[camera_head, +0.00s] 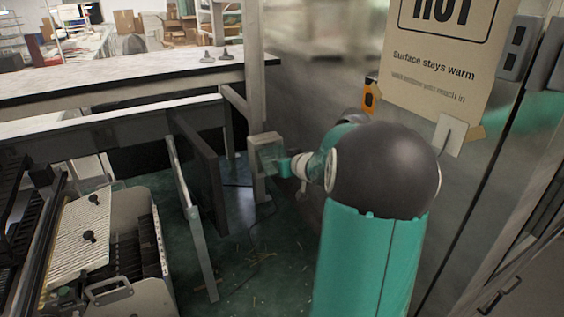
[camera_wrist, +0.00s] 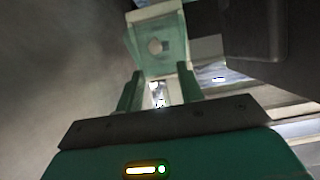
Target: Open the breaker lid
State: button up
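The breaker box (camera_head: 262,140) is a small pale box on a grey post. Its lid (camera_head: 268,155) looks clear and greenish in the head view. In the wrist view the lid (camera_wrist: 174,28) is a greenish panel straight ahead, with a small grey square part showing in its middle. I cannot tell whether the lid is fully shut. My gripper (camera_wrist: 160,86) is open, with its two green fingers apart and a bright gap between them. The fingertips are close to the lower edge of the box; contact is unclear. In the head view my gripper (camera_head: 284,166) is small, beside the box.
Grey upright panels (camera_head: 196,165) stand left of the post. A machine with a ribbed plate (camera_head: 82,235) is at lower left. A long counter (camera_head: 120,75) runs behind.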

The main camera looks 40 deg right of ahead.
jog(key=v, duration=1.1)
jog(key=shift+s, duration=0.15)
jog(key=shift+a+r, duration=0.1)
